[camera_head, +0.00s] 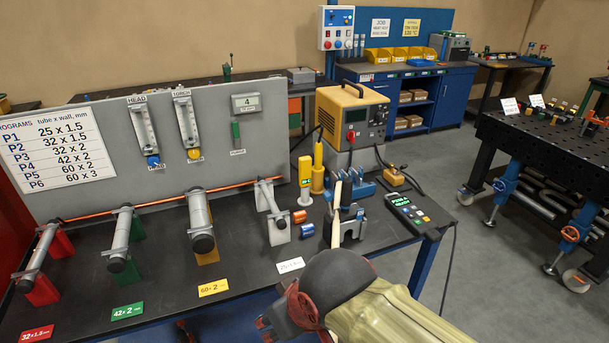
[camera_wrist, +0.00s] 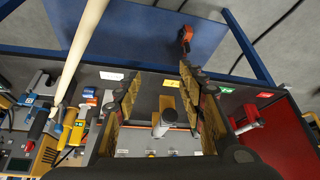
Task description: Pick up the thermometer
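The thermometer seems to be the slim yellow handheld device with a small green display (camera_head: 305,180), standing upright on the bench behind the small orange and blue rolls. A taller yellow cylinder stands right behind it. In the wrist view, yellow tool shapes (camera_wrist: 74,132) lie left of my fingers; which one is the thermometer I cannot tell. My gripper (camera_wrist: 158,76) is open and empty, in front of the bench edge, with the yellow label and a grey tube end showing between its fingers.
A cream rod (camera_head: 337,210) rises near the blue clamp fixture (camera_head: 353,190), right of the thermometer; a similar rod crosses the wrist view's left. Grey tubes (camera_head: 200,220) on stands fill the bench's left. A meter (camera_head: 408,208) and yellow power unit (camera_head: 352,120) stand right.

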